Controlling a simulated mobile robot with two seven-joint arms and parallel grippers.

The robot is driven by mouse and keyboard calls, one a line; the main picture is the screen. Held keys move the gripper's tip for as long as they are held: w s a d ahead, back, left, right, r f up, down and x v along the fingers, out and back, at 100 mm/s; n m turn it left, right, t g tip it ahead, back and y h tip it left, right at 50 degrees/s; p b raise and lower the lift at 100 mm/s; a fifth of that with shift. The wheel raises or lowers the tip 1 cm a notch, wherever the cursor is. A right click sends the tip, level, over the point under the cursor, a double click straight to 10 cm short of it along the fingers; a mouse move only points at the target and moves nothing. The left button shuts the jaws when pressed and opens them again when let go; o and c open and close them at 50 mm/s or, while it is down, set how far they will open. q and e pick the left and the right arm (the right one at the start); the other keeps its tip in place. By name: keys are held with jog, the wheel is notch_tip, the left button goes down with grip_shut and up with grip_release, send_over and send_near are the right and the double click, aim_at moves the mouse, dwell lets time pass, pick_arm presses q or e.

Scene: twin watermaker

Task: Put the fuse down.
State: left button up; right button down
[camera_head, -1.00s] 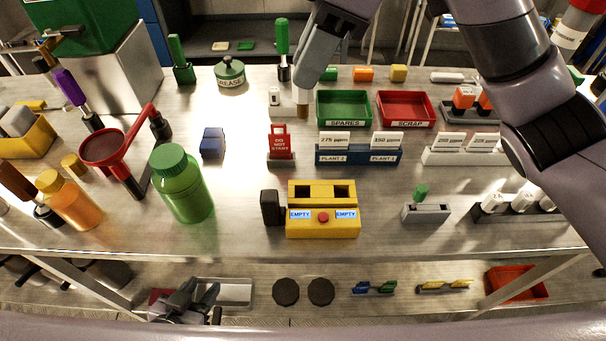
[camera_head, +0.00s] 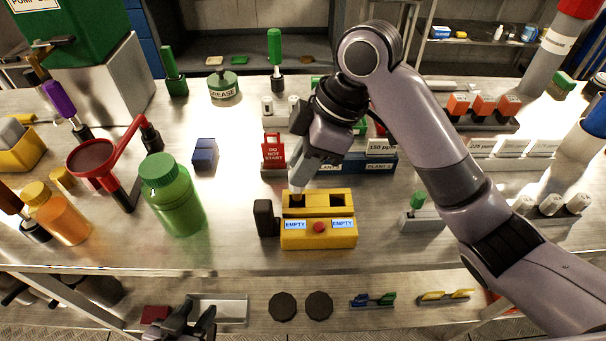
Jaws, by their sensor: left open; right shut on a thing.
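My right gripper (camera_head: 299,181) points down over the left slot of the yellow two-slot box (camera_head: 346,240). It is shut on the fuse (camera_head: 297,194), of which only a small lower end shows below the fingers. The fuse's end is at the left slot's opening; I cannot tell whether it is inside. The right slot looks empty. Both displays on the box read EMPTY, with a red button between them. My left gripper (camera_head: 190,325) is open and empty, low at the front, below the table's edge.
A black block (camera_head: 264,218) stands against the box's left side. A red DO NOT START tag (camera_head: 273,151) stands behind it. A green bottle (camera_head: 172,200) is to the left, a grey holder with a green-topped piece (camera_head: 424,220) to the right. The table front is clear.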

notch_tip(320, 180, down, 3)
jog(key=shift+f, duration=0.15)
jog(key=c, duration=0.9)
grip_release()
jog(key=p+v, duration=0.1)
jog(key=v, duration=1.1)
